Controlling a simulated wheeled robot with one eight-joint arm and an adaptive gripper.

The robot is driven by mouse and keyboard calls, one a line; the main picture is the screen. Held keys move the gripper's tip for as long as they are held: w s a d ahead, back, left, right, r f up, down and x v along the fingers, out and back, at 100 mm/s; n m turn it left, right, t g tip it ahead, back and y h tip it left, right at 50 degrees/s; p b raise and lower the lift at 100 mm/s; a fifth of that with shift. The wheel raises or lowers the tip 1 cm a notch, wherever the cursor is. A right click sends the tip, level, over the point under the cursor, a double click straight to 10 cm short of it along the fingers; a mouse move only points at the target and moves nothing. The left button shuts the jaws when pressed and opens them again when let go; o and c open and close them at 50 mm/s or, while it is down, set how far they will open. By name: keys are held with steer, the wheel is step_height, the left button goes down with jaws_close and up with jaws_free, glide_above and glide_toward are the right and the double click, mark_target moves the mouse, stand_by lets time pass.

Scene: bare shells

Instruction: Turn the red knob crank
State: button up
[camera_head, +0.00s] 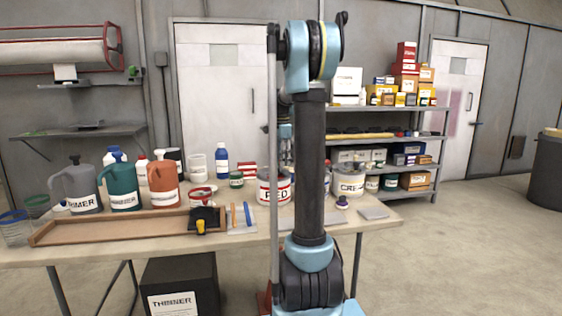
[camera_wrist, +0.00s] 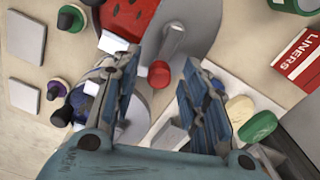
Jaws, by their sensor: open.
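The red knob (camera_wrist: 159,74) is a small red cap at the end of a grey metal crank arm (camera_wrist: 172,42) in the wrist view. The crank sits by a red disc with dark spots (camera_wrist: 128,16) and a grey rounded body (camera_wrist: 203,22). My gripper (camera_wrist: 160,62) is open, with one finger on each side of the knob in the picture. I see no clear contact, and I cannot tell how far below the fingertips the knob is. In the head view my arm hides most of the gripper and I cannot make out the crank.
A red LINERS box (camera_wrist: 302,62) and green and tan lids lie right of the gripper. Dark-capped bottles and pale square tiles (camera_wrist: 25,95) lie left. In the head view the workbench (camera_head: 255,243) holds jugs, a wooden tray (camera_head: 130,228) and a RED can (camera_head: 266,193).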

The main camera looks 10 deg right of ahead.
steer(key=shift+c, duration=0.3)
jaws_close()
